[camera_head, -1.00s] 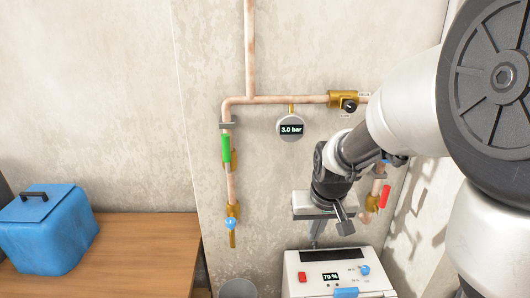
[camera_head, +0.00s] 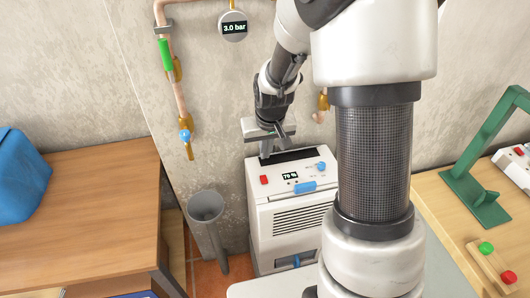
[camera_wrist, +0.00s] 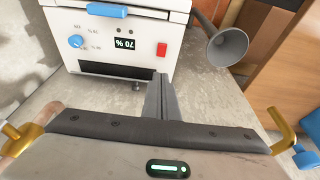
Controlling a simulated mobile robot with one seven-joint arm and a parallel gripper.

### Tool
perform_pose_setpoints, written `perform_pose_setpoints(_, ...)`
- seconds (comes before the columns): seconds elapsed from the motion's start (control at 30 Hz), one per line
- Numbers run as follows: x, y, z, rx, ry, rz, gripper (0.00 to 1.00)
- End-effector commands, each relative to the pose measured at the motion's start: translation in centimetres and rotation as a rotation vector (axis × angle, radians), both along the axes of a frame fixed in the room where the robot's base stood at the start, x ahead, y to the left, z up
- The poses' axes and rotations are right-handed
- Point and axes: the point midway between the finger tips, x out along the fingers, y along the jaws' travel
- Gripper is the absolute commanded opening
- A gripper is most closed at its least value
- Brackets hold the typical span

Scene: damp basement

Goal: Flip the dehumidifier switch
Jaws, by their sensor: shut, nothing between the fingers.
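The dehumidifier (camera_head: 292,222) is a white box below the wall pipes, with a sloped top panel reading 70 %. A red switch (camera_head: 264,180) sits at the panel's left; in the wrist view the red switch (camera_wrist: 162,49) is right of the display. A blue knob (camera_head: 321,166) and a blue bar handle (camera_head: 305,187) are on the same unit. My gripper (camera_head: 266,154) is shut and empty above the panel's back edge. In the wrist view the closed fingers (camera_wrist: 161,80) point toward the switch, apparently apart from it.
A grey funnel-topped pipe (camera_head: 206,208) stands left of the unit. A wooden table (camera_head: 95,205) with a blue box (camera_head: 20,180) is at left. At right, a bench (camera_head: 450,210) holds a green frame (camera_head: 478,160). Pipes with a green-handled valve (camera_head: 166,54) run behind.

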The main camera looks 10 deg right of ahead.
Motion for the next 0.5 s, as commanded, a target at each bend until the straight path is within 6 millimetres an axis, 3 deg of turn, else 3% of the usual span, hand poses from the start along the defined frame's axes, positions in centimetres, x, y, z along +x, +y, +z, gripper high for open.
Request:
perform_pose_setpoints(0.3,1.8,0.0,-6.8,0.000,0.005,0.000,0.00)
perform_pose_setpoints(0.5,2.0,0.0,-9.6,0.000,0.002,0.000,0.00)
